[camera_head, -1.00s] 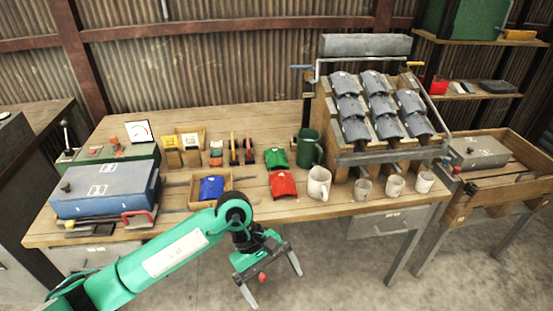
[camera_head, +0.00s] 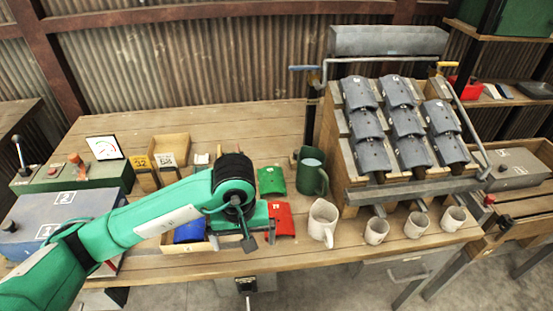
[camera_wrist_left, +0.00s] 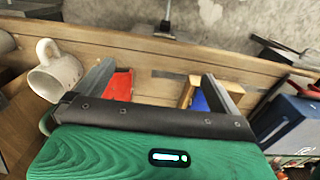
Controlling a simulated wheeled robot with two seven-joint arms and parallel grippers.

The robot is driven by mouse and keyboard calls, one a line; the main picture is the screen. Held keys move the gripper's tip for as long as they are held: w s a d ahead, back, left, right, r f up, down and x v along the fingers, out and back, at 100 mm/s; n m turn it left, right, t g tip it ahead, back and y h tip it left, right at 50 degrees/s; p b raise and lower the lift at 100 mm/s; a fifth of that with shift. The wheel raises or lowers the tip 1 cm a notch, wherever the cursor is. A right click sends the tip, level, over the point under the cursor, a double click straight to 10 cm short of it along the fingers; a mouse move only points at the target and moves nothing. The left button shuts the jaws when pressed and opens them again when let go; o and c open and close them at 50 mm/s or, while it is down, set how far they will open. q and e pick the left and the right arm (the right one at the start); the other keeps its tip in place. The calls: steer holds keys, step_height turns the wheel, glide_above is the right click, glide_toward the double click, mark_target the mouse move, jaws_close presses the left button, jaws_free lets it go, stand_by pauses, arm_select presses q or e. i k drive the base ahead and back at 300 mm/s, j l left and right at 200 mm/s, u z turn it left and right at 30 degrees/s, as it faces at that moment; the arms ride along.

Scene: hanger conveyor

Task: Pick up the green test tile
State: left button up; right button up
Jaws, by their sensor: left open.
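The green test tile (camera_head: 270,180) is a small curved tile on the bench, left of the green mug. The red tile (camera_head: 282,219) lies just in front of it, and the blue tile (camera_head: 190,229) sits in a shallow wooden tray. My left gripper (camera_head: 259,234) is open over the front part of the bench, left of the red tile and nearer the front edge than the green tile. In the left wrist view, the open fingers (camera_wrist_left: 163,82) have the red tile (camera_wrist_left: 119,84) by one finger and the blue tile (camera_wrist_left: 200,101) by the other. The green tile does not show there.
The green mug (camera_head: 311,172) and white mug (camera_head: 322,221) stand right of the tiles, with several small cups beyond. The sloped rack of grey tiles (camera_head: 410,140) is at the right. Boxes and a blue case (camera_head: 60,215) are at the left.

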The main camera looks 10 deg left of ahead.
mark_target(271, 179)
steer(key=i, duration=1.05)
